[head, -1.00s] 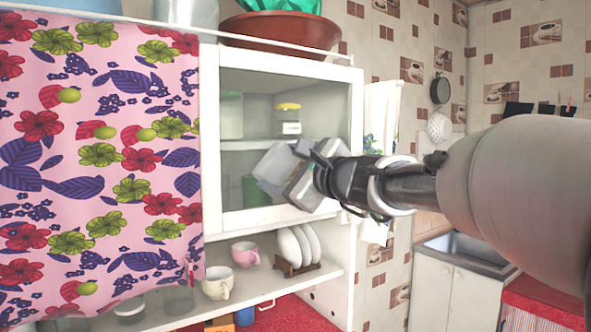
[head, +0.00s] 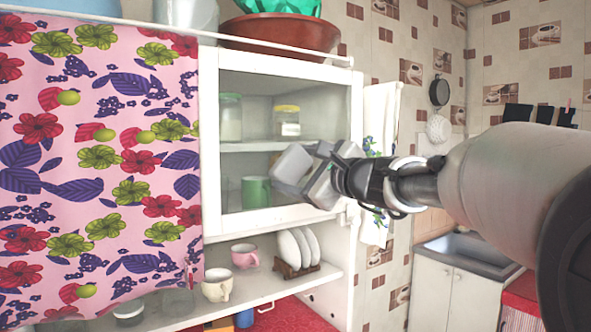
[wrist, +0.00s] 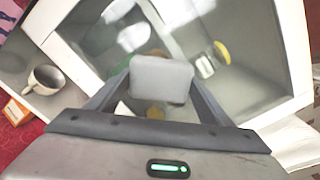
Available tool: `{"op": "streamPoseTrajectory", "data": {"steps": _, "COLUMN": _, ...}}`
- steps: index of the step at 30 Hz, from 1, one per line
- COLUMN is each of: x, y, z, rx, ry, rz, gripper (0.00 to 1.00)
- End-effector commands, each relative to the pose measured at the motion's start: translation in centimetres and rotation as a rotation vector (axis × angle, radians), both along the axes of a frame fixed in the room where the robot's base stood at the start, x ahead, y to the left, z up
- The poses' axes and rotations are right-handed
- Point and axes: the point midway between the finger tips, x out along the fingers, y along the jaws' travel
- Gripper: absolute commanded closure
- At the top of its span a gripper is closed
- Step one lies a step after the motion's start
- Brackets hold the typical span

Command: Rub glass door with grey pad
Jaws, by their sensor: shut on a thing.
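The glass door (head: 240,90) is a white-framed pane on the wall cabinet, and it looks closed. Jars and a green mug show behind it. My gripper (head: 318,172) is in front of the door's lower right part. It is shut on the grey pad (head: 291,164), a light grey block. In the wrist view the grey pad (wrist: 161,79) sits between my fingers, with the door's frame and glass beyond it. I cannot tell whether the pad touches the glass. My gripper and pad hide the lower right corner of the pane.
A pink floral curtain (head: 100,160) hangs left of the door. Below, an open shelf holds cups (head: 217,285) and a rack of white plates (head: 296,248). A brown basin (head: 280,32) stands on top.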

Motion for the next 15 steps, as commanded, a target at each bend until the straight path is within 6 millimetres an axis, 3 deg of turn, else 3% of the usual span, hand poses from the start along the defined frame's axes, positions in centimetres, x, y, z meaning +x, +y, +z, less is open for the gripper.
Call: {"op": "streamPoseTrajectory", "data": {"steps": 15, "x": 2.3, "y": -2.9, "z": 0.0, "rx": 0.000, "ry": 0.000, "rz": -0.001, "gripper": 0.44}}
